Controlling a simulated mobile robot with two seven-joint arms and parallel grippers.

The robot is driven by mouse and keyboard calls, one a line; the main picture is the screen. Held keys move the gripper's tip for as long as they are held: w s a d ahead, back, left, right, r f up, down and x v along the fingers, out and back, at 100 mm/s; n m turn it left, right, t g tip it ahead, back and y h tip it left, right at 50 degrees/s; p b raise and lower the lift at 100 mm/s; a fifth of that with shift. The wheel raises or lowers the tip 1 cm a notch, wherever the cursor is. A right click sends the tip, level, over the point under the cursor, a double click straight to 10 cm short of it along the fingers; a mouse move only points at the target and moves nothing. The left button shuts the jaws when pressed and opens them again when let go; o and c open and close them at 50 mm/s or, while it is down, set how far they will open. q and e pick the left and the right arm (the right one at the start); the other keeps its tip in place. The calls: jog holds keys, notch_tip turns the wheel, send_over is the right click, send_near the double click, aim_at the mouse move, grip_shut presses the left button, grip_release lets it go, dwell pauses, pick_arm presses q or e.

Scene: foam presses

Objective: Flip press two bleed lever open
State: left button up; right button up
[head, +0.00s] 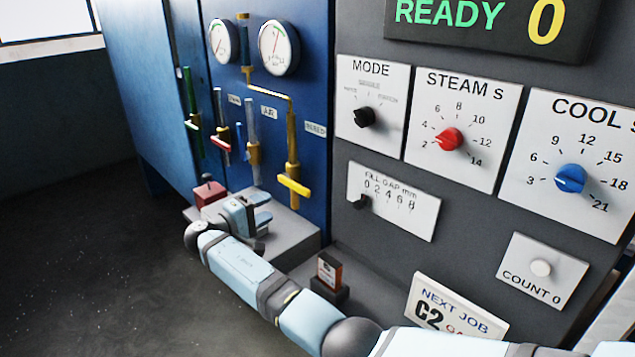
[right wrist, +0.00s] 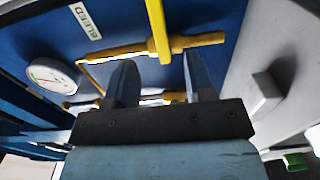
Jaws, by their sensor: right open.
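The yellow bleed lever (head: 294,185) sits low on a brass pipe on the blue panel, its handle lying across the pipe. The bleed label (head: 315,128) is beside that pipe and also shows in the right wrist view (right wrist: 85,20). My right gripper (head: 262,207) is open and empty, below and left of the lever in the head view. In the right wrist view, the yellow lever (right wrist: 158,32) lies in line with the gap between the fingers (right wrist: 160,72); I cannot tell how far beyond the tips. My left gripper is not in view.
Green (head: 192,124), red (head: 222,146) and blue (head: 241,140) handles stand left of the bleed pipe. A grey ledge (head: 290,233) with a red block (head: 208,192) lies below. The dial panel (head: 385,255) stands at right. Dark floor at left is clear.

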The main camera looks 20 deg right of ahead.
aim_at(297, 190)
jog(key=p+x, duration=0.3)
jog(key=x, duration=1.1)
jog(key=shift+r, duration=0.1)
jog(key=shift+a, duration=0.1)
grip_shut()
